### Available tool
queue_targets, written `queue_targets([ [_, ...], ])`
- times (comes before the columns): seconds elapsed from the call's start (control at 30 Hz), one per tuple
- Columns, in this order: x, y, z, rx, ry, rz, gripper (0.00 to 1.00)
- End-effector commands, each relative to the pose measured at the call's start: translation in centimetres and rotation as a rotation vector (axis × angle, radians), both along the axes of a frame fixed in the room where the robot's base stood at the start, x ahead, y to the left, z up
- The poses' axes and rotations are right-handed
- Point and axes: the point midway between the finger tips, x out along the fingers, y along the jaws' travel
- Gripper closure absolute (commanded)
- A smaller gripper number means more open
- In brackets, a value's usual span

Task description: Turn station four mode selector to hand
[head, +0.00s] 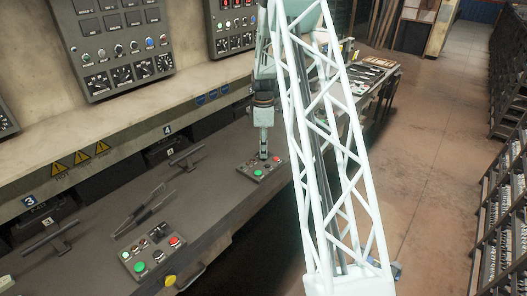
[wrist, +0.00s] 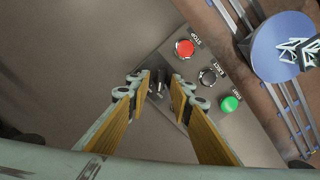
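The station four control box (head: 270,174) sits on the bench edge, below the blue 4 label (head: 168,130). In the wrist view, the box (wrist: 205,62) carries a red STOP button (wrist: 184,48), a black button (wrist: 207,76) and a green button (wrist: 229,104). The dark mode selector (wrist: 158,80) is at its left side, partly hidden by the fingers; I cannot read its setting. My gripper (wrist: 157,88) has its yellow-padded fingertips apart, one on each side of the selector, with small gaps showing. In the head view, my gripper (head: 264,154) points down over the box.
A similar station three box (head: 152,252) and tongs (head: 145,210) lie on the bench at front left. A bar handle (head: 185,157) stands left of my gripper. Wall panels (head: 115,45) hang behind. The aisle floor (head: 435,150) at right is clear.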

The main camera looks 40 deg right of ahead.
Motion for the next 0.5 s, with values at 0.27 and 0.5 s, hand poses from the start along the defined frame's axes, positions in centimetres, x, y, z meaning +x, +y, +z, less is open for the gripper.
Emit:
queue_targets([
  [0.27, -0.01, 0.00, -0.15, 0.000, 0.000, 0.000, 0.80],
  [0.5, -0.02, 0.01, -0.15, 0.000, 0.000, 0.000, 0.96],
])
